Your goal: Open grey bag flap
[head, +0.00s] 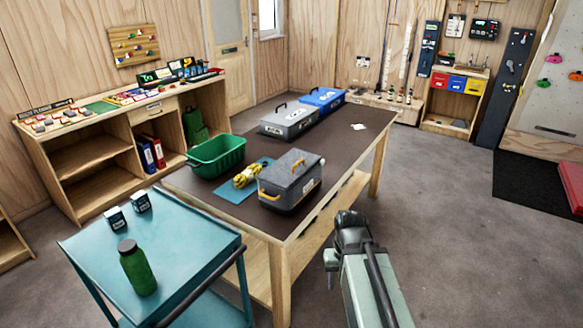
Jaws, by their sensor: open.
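The grey bag (290,184) stands upright on the near part of the dark-topped table (226,203). Its top flap (292,165) looks closed, with a dark handle and an orange tab on it. An orange loop shows low on its left side. My gripper (330,270) is in front of the table's right long side, below and to the right of the bag, apart from it. It points down and is open, with nothing seen in it. My own arm hides part of it.
A yellow rope coil (247,176) on a blue mat (233,194) and a green crate (216,157) are left of the bag. Grey (288,122) and blue (322,99) cases stand behind. A teal cart (190,240) with a green bottle (138,268) is left.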

